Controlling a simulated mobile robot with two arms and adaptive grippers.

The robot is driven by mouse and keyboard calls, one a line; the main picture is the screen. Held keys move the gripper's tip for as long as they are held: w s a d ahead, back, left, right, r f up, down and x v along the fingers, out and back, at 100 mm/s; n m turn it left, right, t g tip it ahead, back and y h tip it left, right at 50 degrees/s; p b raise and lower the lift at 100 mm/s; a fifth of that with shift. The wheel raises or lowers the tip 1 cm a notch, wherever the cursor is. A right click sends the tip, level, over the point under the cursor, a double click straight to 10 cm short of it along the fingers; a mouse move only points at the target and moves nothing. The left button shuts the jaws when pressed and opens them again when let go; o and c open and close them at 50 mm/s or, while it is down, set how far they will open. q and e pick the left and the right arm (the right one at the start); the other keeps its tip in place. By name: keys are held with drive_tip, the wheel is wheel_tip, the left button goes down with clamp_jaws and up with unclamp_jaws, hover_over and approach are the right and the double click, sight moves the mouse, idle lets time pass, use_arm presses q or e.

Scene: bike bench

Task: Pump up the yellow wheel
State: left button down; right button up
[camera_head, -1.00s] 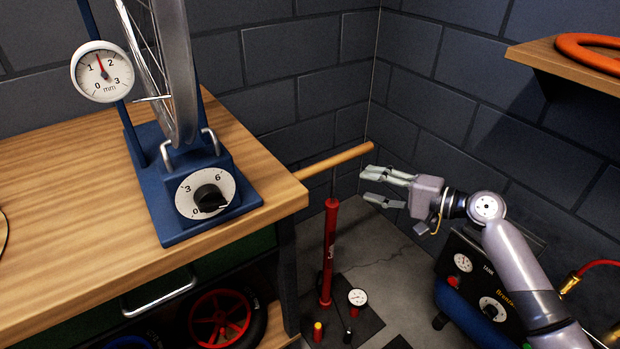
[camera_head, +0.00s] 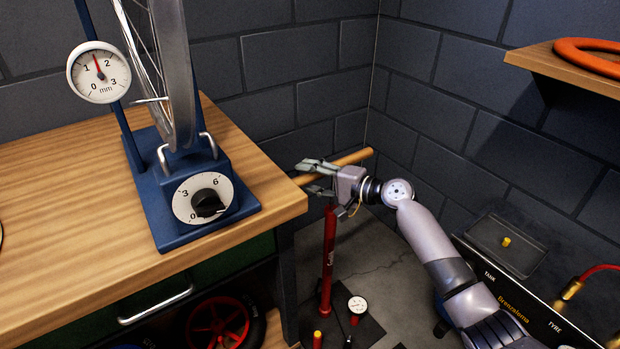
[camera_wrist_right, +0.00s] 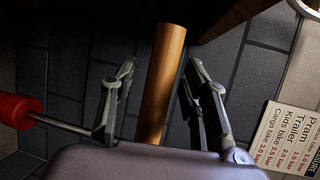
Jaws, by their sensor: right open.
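A red floor pump (camera_head: 328,260) stands upright on the floor by the bench's right end. Its round gauge (camera_head: 357,304) is at the foot. The long wooden handle (camera_head: 354,157) lies across the top of its rod. My right gripper (camera_head: 309,178) is open at the handle's left part. In the right wrist view the handle (camera_wrist_right: 163,75) runs between the two spread fingers, with a gap visible on each side. The red pump body (camera_wrist_right: 18,110) and metal rod show at left there. No yellow wheel is seen. My left gripper is out of view.
The wooden bench (camera_head: 75,185) carries a blue truing stand (camera_head: 172,225) with a wheel and a dial gauge (camera_head: 98,72). A red-rimmed wheel (camera_head: 215,325) is below. A compressor (camera_head: 505,305) is at right. A pressure sign (camera_wrist_right: 292,140) shows in the wrist view.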

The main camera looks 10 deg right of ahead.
drive_tip(key=shift+w+a, duration=0.15)
drive_tip(key=shift+c, duration=0.7)
clamp_jaws()
